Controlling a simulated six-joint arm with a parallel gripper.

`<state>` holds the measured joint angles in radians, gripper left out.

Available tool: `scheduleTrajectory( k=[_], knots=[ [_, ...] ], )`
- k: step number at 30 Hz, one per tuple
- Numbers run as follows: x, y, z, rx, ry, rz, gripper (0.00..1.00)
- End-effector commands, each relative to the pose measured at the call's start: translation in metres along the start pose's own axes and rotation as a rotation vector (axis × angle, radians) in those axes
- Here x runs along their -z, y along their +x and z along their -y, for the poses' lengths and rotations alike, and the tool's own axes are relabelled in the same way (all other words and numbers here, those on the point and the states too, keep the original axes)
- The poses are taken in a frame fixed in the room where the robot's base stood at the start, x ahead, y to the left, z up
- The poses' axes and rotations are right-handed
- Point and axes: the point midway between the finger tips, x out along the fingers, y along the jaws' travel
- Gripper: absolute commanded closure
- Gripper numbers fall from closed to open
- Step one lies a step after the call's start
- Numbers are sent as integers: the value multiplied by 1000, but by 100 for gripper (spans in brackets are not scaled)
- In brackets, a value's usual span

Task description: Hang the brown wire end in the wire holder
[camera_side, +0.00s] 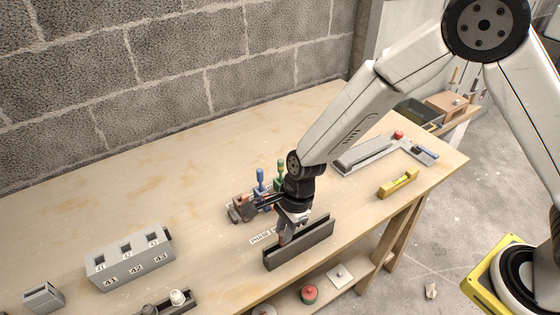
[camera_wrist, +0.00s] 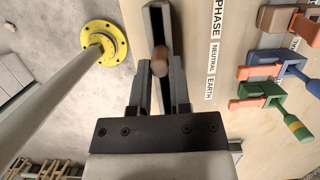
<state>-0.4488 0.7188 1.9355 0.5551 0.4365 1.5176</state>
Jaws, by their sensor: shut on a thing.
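My gripper (camera_side: 286,234) is shut on the brown wire end (camera_wrist: 160,62), which shows between the two fingers in the wrist view. The wire holder, a long dark grey channel (camera_side: 313,245), lies near the bench's front edge. It also shows in the wrist view (camera_wrist: 155,18), passing beneath the fingers. The brown end is over the channel in that view; I cannot tell whether it touches it. A label strip reading PHASE, NEUTRAL and EARTH (camera_wrist: 213,45) lies beside the channel. The blue wire end (camera_side: 261,175) and green wire end (camera_side: 280,168) stand upright in their clamps behind my gripper.
The brown clamp (camera_side: 243,201) stands left of the blue one. A grey numbered block (camera_side: 130,262) is at the front left. A yellow level (camera_side: 398,183) and a grey tray (camera_side: 363,153) lie to the right. The bench middle left is clear.

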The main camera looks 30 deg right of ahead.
Motion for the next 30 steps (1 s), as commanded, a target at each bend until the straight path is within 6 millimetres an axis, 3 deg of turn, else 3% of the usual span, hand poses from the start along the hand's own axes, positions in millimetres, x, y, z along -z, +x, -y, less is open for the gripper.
scheduleTrajectory(
  k=[4, 5, 8, 9, 15, 17, 18, 30],
  knots=[
    [0, 0, 0, 0, 0, 0, 100],
    [0, 0, 0, 0, 0, 0, 74],
    [0, 0, 0, 0, 0, 0, 42],
    [0, 0, 0, 0, 0, 0, 36],
    [0, 0, 0, 0, 0, 0, 36],
    [0, 0, 0, 0, 0, 0, 20],
    [0, 0, 0, 0, 0, 0, 18],
    [-1, -2, 0, 0, -1, 1, 18]
  ],
)
